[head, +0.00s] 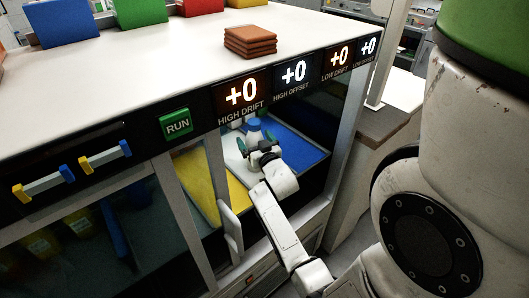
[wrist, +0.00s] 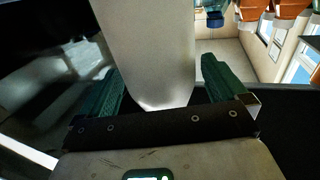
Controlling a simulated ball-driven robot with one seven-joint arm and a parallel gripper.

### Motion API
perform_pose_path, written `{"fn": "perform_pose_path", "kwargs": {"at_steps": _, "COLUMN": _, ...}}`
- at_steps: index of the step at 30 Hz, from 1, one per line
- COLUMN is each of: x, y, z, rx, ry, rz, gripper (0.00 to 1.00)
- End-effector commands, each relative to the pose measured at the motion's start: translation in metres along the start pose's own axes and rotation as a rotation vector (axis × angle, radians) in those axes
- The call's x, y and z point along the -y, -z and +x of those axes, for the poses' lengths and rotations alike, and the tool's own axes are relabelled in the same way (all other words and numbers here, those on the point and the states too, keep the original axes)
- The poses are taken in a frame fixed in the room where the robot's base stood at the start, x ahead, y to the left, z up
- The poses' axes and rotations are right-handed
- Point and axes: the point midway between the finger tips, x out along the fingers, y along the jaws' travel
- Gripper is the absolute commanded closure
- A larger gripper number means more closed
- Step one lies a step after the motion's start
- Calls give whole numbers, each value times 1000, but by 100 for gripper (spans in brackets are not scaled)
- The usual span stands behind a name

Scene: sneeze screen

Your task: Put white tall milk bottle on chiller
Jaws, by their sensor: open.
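A tall pale bottle-like shape, likely the white milk bottle (wrist: 148,45), fills the middle of the wrist view between the two green fingers. In the head view my gripper (head: 256,146) reaches through the open front of the cabinet, above the blue, white and yellow mats. I cannot tell which part of the cabinet is the chiller.
The white counter top (head: 130,62) overhangs the opening, with a brown stack (head: 250,42) and coloured blocks on it. A display strip and green RUN button (head: 176,124) line its front. A door handle (head: 231,230) and frame posts stand close to my arm.

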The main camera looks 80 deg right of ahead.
Motion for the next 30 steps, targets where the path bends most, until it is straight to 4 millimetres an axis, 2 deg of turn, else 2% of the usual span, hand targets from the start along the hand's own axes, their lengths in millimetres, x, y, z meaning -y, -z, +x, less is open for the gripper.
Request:
{"fn": "perform_pose_path", "kwargs": {"at_steps": 1, "x": 0, "y": 11, "z": 0, "rx": -1, "ry": -1, "rz": 0, "gripper": 2}}
{"fn": "perform_pose_path", "kwargs": {"at_steps": 3, "x": 0, "y": 2, "z": -17, "rx": 2, "ry": 1, "rz": 0, "gripper": 2}}
{"fn": "perform_pose_path", "kwargs": {"at_steps": 12, "x": 0, "y": 0, "z": -78, "rx": 2, "ry": 0, "rz": 0, "gripper": 2}}
{"fn": "perform_pose_path", "kwargs": {"at_steps": 18, "x": -1, "y": 2, "z": -107, "rx": 1, "ry": -1, "rz": 0, "gripper": 2}}
{"fn": "perform_pose_path", "kwargs": {"at_steps": 24, "x": 0, "y": 4, "z": -119, "rx": 0, "ry": -1, "rz": 0, "gripper": 2}}
{"fn": "perform_pose_path", "kwargs": {"at_steps": 30, "x": 0, "y": 4, "z": -120, "rx": 0, "ry": -1, "rz": 0, "gripper": 2}}
